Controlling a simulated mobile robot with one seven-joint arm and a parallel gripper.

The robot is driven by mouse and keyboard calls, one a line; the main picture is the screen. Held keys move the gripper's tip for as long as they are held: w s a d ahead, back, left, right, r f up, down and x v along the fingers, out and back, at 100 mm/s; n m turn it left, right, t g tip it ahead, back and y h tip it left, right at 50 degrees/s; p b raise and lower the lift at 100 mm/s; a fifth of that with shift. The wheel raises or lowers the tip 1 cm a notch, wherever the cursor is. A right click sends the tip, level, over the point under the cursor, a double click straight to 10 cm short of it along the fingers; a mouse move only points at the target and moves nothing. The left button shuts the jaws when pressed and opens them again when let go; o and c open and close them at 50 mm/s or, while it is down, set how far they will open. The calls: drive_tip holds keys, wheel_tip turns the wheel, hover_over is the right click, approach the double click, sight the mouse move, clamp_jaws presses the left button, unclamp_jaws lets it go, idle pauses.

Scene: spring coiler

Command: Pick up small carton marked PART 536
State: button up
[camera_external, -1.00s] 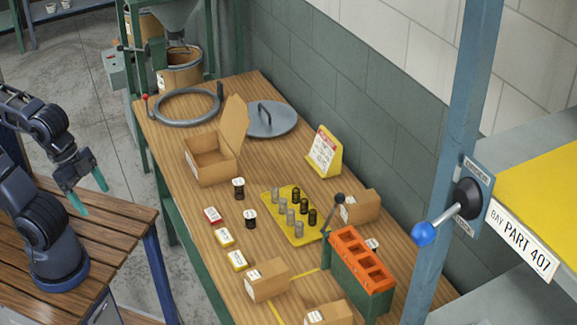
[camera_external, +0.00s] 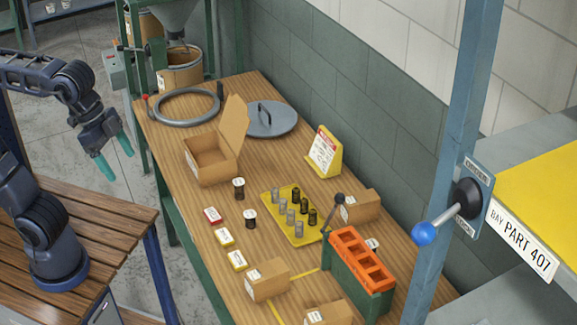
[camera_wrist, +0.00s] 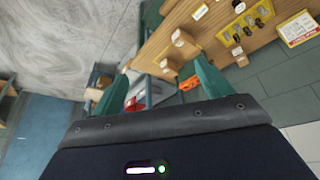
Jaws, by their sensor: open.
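Small brown cartons stand on the wooden bench: one near the front (camera_external: 267,279), one at the bottom edge (camera_external: 328,313) and one behind the orange-topped rack (camera_external: 360,206). Each has a white label too small to read, so I cannot tell which is PART 536. In the wrist view, small cartons show near the top middle (camera_wrist: 183,40) and just below it (camera_wrist: 168,68). My gripper (camera_external: 115,158) is open and empty, with teal fingers pointing down, left of the bench and apart from every carton. Its fingers also show in the wrist view (camera_wrist: 162,86).
An open carton (camera_external: 208,158), a grey ring (camera_external: 186,107), a round lid (camera_external: 270,119) and a yellow tray of springs (camera_external: 292,216) occupy the bench. The orange-topped rack (camera_external: 362,262) with a lever stands at the right. A slatted table (camera_external: 115,215) is at left.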

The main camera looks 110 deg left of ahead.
drive_tip(key=w+a+r+n, duration=0.1)
drive_tip(key=w+a+r, duration=0.25)
drive_tip(key=w, duration=0.45)
drive_tip(key=w+a+r+n, duration=0.1)
drive_tip(key=w+a+r, duration=0.1)
drive_tip(key=w+a, duration=0.45)
drive_tip(key=n+g+y, duration=0.1)
drive_tip(key=n+y, duration=0.1)
drive_tip(key=n, duration=0.3)
hover_over(361, 196)
drive_tip(key=s+d, duration=0.2)
wheel_tip(361, 196, down, 12)
wheel_tip(361, 196, down, 25)
drive_tip(key=shift+s+a+r, duration=0.1)
drive_tip(key=shift+s+r, duration=0.05)
drive_tip(key=x, duration=0.5)
drive_tip(key=shift+a+f, duration=0.15)
drive_tip(key=shift+f, duration=0.1)
drive_tip(key=shift+d+x, duration=0.1)
drive_tip(key=shift+x, duration=1.2)
drive_tip(key=shift+d+x, duration=0.15)
drive_tip(key=shift+x, duration=1.1)
drive_tip(key=shift+s+f, duration=0.1)
drive_tip(key=shift+f, duration=0.25)
